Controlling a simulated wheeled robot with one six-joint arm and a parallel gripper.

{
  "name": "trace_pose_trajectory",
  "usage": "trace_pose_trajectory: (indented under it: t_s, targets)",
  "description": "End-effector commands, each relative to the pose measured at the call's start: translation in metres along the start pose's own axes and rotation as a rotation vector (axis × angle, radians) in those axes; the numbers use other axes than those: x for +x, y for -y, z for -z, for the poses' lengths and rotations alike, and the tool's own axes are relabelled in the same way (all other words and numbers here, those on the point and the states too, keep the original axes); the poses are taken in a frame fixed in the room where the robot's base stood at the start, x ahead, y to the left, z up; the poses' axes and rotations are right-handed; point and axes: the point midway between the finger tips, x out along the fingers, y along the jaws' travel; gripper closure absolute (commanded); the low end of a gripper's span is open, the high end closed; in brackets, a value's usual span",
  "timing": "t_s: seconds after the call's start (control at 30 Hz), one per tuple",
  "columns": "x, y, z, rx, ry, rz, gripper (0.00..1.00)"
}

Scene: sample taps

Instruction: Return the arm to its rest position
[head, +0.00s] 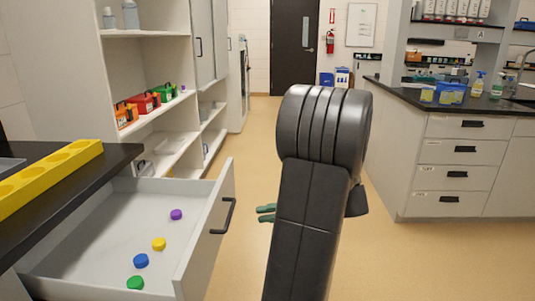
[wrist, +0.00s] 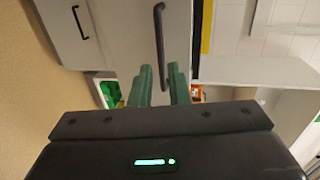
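My gripper (head: 266,213) shows its green fingertips to the left of my black arm, over the floor and right of the open drawer in the head view. My arm is raised in the middle of the head view and hides part of the aisle. The wrist view looks toward cabinet doors and shelves.
An open drawer (head: 205,233) at left holds a purple cap (head: 176,214), a yellow cap (head: 158,244), a blue cap (head: 141,261) and a green cap (head: 135,283). A yellow rack (head: 45,176) lies on the left counter. A drawer cabinet (head: 418,165) stands right. Floor is clear toward the door.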

Motion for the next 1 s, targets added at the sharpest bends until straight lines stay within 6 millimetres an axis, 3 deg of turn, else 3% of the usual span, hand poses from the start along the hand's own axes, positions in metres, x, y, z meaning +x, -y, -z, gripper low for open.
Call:
trace_pose_trajectory:
  t_s: [0.3, 0.5, 0.7, 1.0]
  targets:
    - [0.065, -0.001, -0.001, -0.002, 0.004, 0.0, 0.84]
    - [0.094, -0.001, -0.001, -0.001, 0.002, 0.0, 0.84]
    - [0.107, 0.0, 0.0, 0.0, 0.0, -0.001, 0.84]
    - [0.107, 0.0, 0.0, 0.0, -0.001, -0.001, 0.84]
